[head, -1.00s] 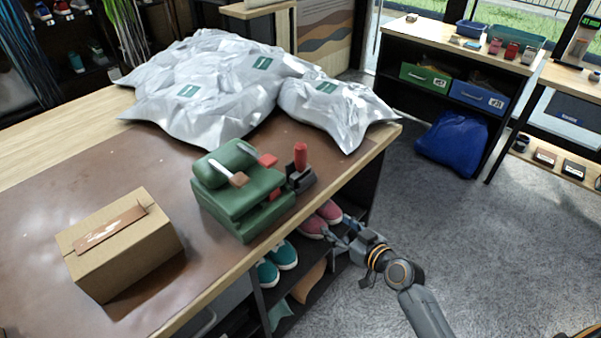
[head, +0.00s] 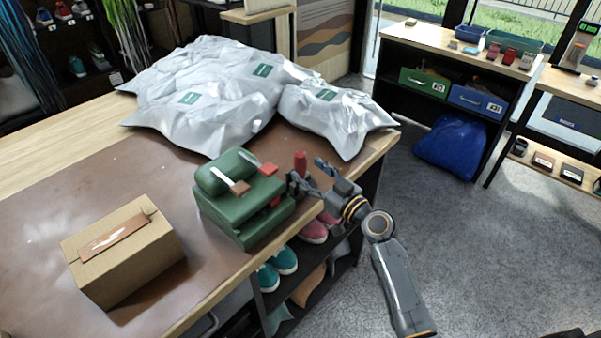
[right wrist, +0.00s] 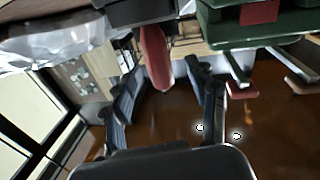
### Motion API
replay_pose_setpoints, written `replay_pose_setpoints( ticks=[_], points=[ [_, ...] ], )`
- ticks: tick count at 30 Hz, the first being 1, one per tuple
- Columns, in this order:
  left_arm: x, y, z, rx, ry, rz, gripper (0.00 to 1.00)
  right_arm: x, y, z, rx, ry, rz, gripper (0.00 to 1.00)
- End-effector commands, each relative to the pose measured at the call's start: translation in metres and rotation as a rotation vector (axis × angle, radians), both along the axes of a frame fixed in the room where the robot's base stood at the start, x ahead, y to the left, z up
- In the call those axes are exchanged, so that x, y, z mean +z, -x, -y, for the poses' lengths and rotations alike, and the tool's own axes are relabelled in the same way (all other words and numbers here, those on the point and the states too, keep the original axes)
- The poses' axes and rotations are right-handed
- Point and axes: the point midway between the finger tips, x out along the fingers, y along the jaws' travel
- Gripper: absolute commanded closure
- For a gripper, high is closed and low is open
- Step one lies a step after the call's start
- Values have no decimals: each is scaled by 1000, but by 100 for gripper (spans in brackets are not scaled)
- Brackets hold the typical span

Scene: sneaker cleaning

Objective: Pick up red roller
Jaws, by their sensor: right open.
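The red roller (head: 300,162) stands upright in a dark holder beside the green machine, near the table's right edge. My right gripper (head: 309,175) is open beside the roller, on its right, at the table edge. In the right wrist view the red roller (right wrist: 154,58) shows between and beyond the two fingers of my right gripper (right wrist: 164,70). I cannot tell whether either finger touches it. The holder is partly hidden behind my gripper in the head view. My left gripper is not in view.
The green machine (head: 242,205) stands close to the left of the roller. A cardboard box (head: 150,265) lies further left on the table. Silvery bags (head: 335,112) lie behind the roller. Pink shoes (head: 312,232) and teal shoes (head: 283,261) sit on the shelf below.

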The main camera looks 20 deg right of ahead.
Motion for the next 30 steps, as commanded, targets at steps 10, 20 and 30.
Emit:
replay_pose_setpoints(
  ticks=[10, 20, 30],
  points=[
    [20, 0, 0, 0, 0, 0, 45, 3, -40, -15, 0, -3, 0, 42],
    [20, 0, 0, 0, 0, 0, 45, 1, -43, -16, 0, -1, 0, 50],
    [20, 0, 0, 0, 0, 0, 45, 1, -43, -16, -1, 0, 1, 100]
  ],
)
